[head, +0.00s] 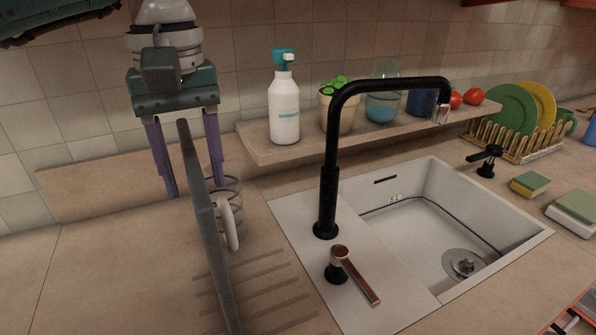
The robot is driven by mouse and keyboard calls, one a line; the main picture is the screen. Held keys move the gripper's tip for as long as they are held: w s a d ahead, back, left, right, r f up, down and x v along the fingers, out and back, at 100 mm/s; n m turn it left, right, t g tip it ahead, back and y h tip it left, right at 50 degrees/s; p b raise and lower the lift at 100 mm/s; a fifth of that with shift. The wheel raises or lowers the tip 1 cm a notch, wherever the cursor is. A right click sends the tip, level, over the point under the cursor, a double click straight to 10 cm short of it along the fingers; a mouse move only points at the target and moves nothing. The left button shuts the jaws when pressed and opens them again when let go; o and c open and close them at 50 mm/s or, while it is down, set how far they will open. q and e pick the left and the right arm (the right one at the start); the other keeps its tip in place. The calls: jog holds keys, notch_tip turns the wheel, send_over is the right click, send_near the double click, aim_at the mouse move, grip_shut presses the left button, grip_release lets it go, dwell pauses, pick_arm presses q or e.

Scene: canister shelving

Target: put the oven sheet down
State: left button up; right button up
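The oven sheet appears to be the thin dark grey panel (206,225), seen almost edge-on in the head view. It is tilted steeply and runs from the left gripper down past the bottom edge of the picture, over the ribbed drainboard. My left gripper (190,190) points down, with its two purple fingers wide apart. The panel's upper end overlaps the space between the fingers, in front of them. I see no finger closed on it, and I cannot tell whether they touch. What supports the panel is unclear. My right gripper is not in view.
A black faucet (328,190) and white sink (490,225) are to the right. A ledge (255,148) holds a soap bottle (284,110) and plant (337,105). The left counter (110,270) is clear.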

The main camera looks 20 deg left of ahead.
pick_arm(q)
jog(key=shift+f, duration=0.65)
grip_shut()
dwell(0.9)
